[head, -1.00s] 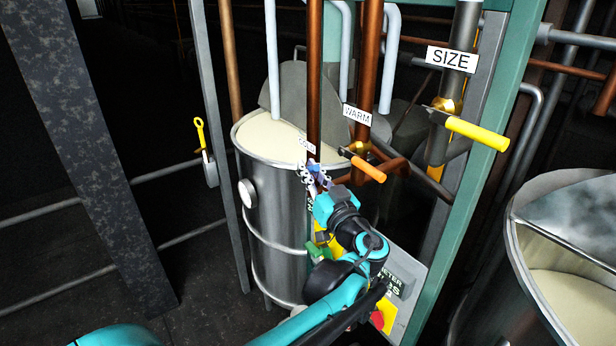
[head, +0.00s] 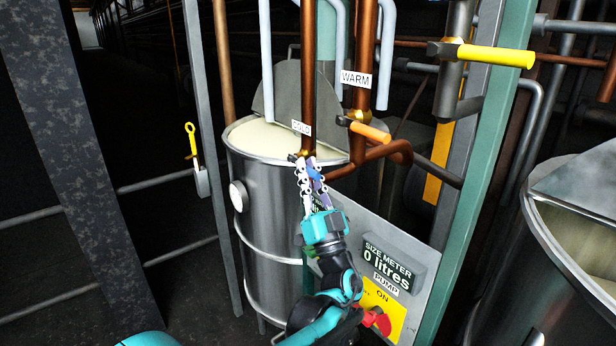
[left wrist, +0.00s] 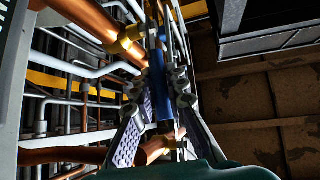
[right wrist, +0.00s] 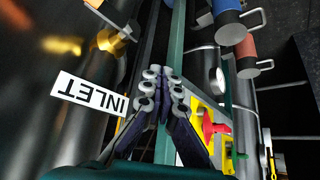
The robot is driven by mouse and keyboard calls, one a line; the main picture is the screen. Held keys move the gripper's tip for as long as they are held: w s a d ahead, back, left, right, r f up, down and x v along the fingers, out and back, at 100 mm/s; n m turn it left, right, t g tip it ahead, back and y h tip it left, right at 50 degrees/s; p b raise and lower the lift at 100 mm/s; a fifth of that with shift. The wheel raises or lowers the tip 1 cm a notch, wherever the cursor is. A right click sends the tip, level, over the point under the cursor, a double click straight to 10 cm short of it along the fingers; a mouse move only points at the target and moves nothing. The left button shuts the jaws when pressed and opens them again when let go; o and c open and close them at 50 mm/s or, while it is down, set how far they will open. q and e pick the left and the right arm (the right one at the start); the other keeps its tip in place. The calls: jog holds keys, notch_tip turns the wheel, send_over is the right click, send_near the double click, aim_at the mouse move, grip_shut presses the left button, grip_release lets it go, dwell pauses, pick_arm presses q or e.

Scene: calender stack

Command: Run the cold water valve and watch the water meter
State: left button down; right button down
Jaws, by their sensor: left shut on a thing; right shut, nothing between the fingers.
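The cold pipe (head: 308,85) carries a COLD tag (head: 301,128) and a brass valve at the tank's rim. My left gripper (head: 308,172) is shut on the valve's blue handle (left wrist: 163,98), which sits between its fingers in the left wrist view. A dark meter plate (head: 320,203) with white letters is mostly hidden behind that gripper, so its reading cannot be made out. My right gripper (right wrist: 164,82) is shut and empty in the right wrist view, near an INLET tag (right wrist: 92,92); it is outside the head view.
The warm valve's orange handle (head: 370,132) and the yellow handle (head: 490,55) are to the right. The size meter (head: 388,262) reads 0 litres, above a yellow pump panel (head: 378,300) with a red knob (head: 378,321). A steel tank (head: 270,215) stands behind my left gripper.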

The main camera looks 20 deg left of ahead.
pick_arm(q)
jog(key=shift+f, duration=0.1)
dwell(0.3)
jog(key=c, duration=1.5)
grip_release()
jog(key=v, duration=1.2)
